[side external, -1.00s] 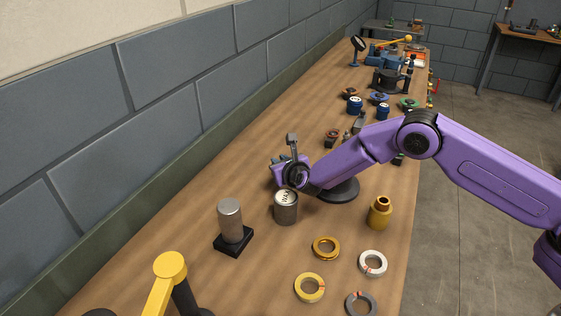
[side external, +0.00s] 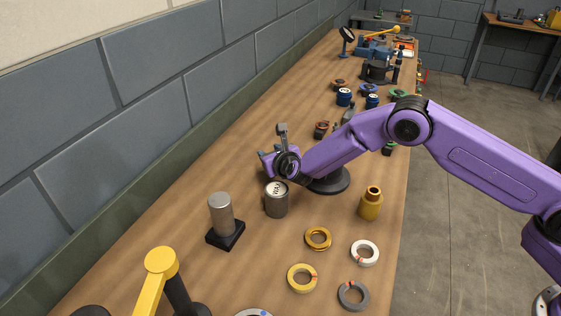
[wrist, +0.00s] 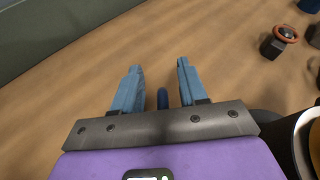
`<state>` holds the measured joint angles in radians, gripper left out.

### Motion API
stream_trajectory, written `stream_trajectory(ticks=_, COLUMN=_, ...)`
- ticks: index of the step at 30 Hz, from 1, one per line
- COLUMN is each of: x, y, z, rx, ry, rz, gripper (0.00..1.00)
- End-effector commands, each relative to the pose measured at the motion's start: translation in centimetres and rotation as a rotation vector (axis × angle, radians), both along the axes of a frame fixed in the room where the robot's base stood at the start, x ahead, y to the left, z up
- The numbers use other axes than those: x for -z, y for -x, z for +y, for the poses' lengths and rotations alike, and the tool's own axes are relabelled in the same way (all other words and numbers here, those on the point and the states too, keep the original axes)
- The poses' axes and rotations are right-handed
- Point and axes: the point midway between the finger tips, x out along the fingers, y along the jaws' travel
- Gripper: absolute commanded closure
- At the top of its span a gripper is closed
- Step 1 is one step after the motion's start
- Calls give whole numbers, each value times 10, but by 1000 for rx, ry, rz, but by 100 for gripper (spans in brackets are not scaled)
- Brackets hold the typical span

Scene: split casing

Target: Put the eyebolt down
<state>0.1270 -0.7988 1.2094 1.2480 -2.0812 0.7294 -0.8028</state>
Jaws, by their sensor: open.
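My gripper (side external: 266,160) is low over the bench in the side external view, just behind a grey can-shaped part (side external: 276,201) with a marked top. In the wrist view my gripper (wrist: 158,66) has its two blue fingers apart, with bare wood beyond their tips. A short dark blue rod-like thing (wrist: 162,99) shows between the fingers near their base, apart from both. I cannot tell whether it is the eyebolt. No eye-shaped head is plain in either view, and the far side of my gripper is hidden.
A metal cylinder (side external: 221,213) stands on a black block, and a brass bottle-shaped part (side external: 371,203) stands to the right. Several rings, including a yellow one (side external: 302,278), lie in front. The wood by the wall is clear.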

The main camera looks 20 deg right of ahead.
Motion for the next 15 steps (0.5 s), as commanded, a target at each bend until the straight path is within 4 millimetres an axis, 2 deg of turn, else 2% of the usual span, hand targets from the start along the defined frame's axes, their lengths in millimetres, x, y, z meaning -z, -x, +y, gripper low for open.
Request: stream_trajectory(ticks=15, x=-29, y=76, z=2, rx=-3, ry=1, rz=1, gripper=58)
